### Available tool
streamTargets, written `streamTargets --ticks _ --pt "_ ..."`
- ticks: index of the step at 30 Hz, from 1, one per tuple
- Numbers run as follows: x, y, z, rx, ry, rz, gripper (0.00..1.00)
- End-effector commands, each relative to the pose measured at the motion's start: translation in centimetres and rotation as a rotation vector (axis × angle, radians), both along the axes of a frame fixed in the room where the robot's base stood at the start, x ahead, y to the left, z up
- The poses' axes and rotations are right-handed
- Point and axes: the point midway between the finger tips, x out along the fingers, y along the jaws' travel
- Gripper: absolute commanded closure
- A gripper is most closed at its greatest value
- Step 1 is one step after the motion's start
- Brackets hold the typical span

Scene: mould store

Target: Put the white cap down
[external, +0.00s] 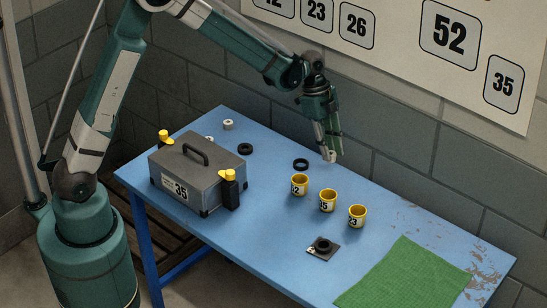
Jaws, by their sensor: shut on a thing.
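My gripper (327,147) points down above the far side of the blue table, shut on a small pale thing at its fingertips, which looks like the white cap (330,157). The fingers hide part of it. It appears held above the tabletop, behind the yellow cups and to the right of a black ring (301,164). A separate small white ring-like piece (228,124) lies at the table's far left.
Yellow cups (328,201) stand in a row mid-table. A grey case (195,172) marked 35 is at left, with a black ring (246,149) behind it. A dark square piece (322,248) lies in front. A green mat (405,277) covers the near right; the blue tabletop (385,195) is clear right of the cups.

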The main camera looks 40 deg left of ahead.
Motion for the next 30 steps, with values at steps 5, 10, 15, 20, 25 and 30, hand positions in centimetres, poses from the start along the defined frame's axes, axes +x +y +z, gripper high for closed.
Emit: streamTargets --ticks 5,10,15,20,25,30 --pt "0.0 0.0 -2.6 0.000 0.000 0.000 0.85" --pt "0.0 0.0 -4.5 0.000 0.000 0.000 0.85" --pt "0.0 0.0 -5.0 0.000 0.000 0.000 0.85" --pt "0.0 0.0 -5.0 0.000 0.000 0.000 0.85" --pt "0.0 0.0 -5.4 0.000 0.000 0.000 0.85" --pt "0.0 0.0 -7.0 0.000 0.000 0.000 0.85"
